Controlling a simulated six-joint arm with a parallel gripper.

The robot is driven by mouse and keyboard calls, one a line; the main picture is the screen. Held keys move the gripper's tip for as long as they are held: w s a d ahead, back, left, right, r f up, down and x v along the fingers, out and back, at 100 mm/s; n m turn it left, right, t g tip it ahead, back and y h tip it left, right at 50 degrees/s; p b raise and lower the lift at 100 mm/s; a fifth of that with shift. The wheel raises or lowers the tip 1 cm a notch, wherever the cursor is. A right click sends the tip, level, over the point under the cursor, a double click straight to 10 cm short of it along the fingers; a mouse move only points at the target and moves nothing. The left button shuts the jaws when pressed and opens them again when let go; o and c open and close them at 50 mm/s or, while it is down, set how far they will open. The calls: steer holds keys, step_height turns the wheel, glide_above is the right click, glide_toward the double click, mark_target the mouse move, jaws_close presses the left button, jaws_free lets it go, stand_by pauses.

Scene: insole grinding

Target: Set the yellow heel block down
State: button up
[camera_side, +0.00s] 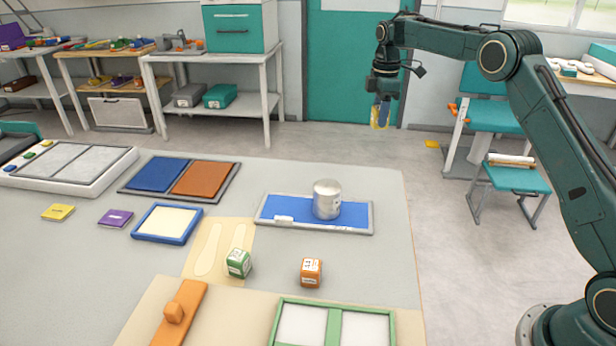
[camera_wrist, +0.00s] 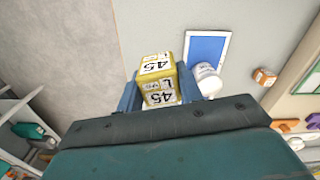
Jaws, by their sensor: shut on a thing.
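The yellow heel block (camera_wrist: 157,82) is between the fingers of my gripper (camera_wrist: 160,98) in the wrist view. It has white labels marked "45" and "L". In the side view the block (camera_side: 377,118) shows as a yellow patch, partly hidden by the blue fingers of my gripper (camera_side: 381,112). My gripper is shut on the block and holds it high in the air, beyond the table's far right corner as seen in the side view.
A metal cylinder (camera_side: 327,199) stands on a blue tray (camera_side: 283,207). A green block (camera_side: 239,263) and an orange block (camera_side: 311,272) stand on the table (camera_side: 375,262). A purple card (camera_side: 115,218) and a yellow card (camera_side: 58,212) lie at left, beside a blue-framed pad (camera_side: 167,223).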

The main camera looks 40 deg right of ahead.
steer(key=s+a+n, duration=0.6)
steer(key=s+a, duration=1.6)
steer(key=s, duration=0.1)
steer(key=f, duration=1.7)
steer(key=shift+d, duration=0.2)
steer(key=shift+f, duration=1.85)
steer(key=shift+f, duration=0.15)
steer(key=o, duration=1)
